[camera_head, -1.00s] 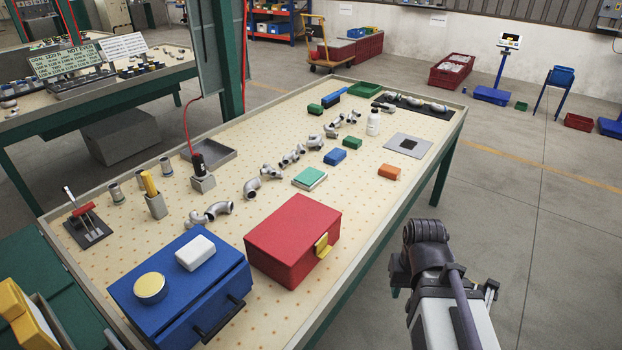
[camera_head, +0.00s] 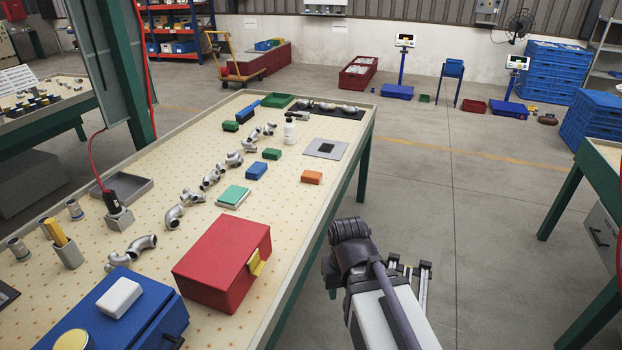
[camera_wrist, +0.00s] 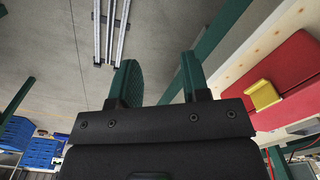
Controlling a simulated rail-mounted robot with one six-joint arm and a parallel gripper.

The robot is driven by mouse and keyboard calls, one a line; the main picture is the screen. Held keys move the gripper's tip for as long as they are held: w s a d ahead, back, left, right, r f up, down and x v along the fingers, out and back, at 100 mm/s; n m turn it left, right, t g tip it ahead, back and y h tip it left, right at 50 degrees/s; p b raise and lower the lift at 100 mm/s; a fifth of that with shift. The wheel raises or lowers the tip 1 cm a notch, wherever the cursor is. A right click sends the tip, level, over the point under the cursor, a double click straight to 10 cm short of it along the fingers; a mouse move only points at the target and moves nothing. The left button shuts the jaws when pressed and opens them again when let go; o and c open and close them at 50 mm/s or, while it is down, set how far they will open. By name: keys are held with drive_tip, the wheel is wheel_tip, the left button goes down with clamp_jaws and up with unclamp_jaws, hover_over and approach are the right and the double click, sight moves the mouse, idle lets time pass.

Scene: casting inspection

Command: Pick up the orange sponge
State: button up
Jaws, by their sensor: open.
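The orange sponge (camera_head: 312,177) is a small block lying flat on the perforated bench top, near the bench's right edge, in the head view. It is not seen in the wrist view. My gripper shows in the wrist view (camera_wrist: 155,75), with two green fingers apart and nothing between them. In the head view my arm is at the lower right, beside the bench and over the floor, well short of the sponge.
A red box (camera_head: 222,262) with a yellow latch and a blue box (camera_head: 150,318) stand at the near end of the bench (camera_head: 262,300). A blue block (camera_head: 257,171), a green block (camera_head: 272,154) and a grey plate (camera_head: 340,149) lie near the sponge.

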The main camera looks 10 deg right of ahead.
drive_tip(key=o, duration=1)
drive_tip(key=shift+c, duration=0.2)
